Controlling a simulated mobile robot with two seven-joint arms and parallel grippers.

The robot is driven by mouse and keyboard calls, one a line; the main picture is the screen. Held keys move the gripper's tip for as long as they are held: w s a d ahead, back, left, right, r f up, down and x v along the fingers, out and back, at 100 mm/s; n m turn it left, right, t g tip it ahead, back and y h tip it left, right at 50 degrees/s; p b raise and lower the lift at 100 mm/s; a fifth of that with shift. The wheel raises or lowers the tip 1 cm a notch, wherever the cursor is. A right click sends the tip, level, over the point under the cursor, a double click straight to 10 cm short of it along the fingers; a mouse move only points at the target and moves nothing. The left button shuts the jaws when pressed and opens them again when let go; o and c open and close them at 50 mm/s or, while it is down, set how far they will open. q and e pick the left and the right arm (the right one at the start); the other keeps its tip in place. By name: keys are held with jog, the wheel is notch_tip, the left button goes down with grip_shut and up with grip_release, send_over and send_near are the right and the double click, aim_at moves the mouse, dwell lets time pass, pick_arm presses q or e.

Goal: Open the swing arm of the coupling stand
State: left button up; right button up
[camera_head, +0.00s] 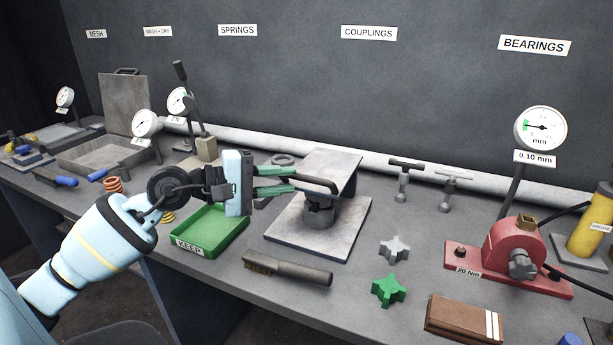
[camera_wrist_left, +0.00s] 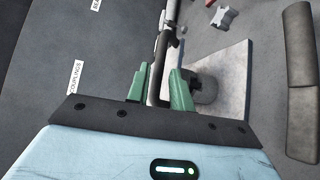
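The coupling stand is a square light metal base plate (camera_head: 352,235) with a dark round coupling (camera_head: 319,212) at its middle. A tilted flat metal plate (camera_head: 330,163) stands above and behind the coupling. A dark bent bar (camera_head: 322,184), apparently the swing arm's handle, reaches left over the coupling. My left gripper (camera_head: 291,181) comes in from the left, with its green fingers on either side of the bar. In the left wrist view the bar (camera_wrist_left: 161,60) fills the gap between the fingers (camera_wrist_left: 160,82), so it looks gripped. My right gripper is out of view.
A green KEEP tray (camera_head: 209,237) lies below my left gripper. A brush (camera_head: 287,269), a grey star knob (camera_head: 395,249) and a green one (camera_head: 388,290) lie in front. Two T-handled tools (camera_head: 404,180) stand right of the stand; a red device (camera_head: 513,250) is farther right.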

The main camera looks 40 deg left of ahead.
aim_at(302, 179)
pick_arm(q)
jog(key=p+x, duration=0.1)
jog(key=x, duration=0.3)
jog(key=shift+r, duration=0.15)
jog(key=shift+x, duration=0.75)
grip_shut()
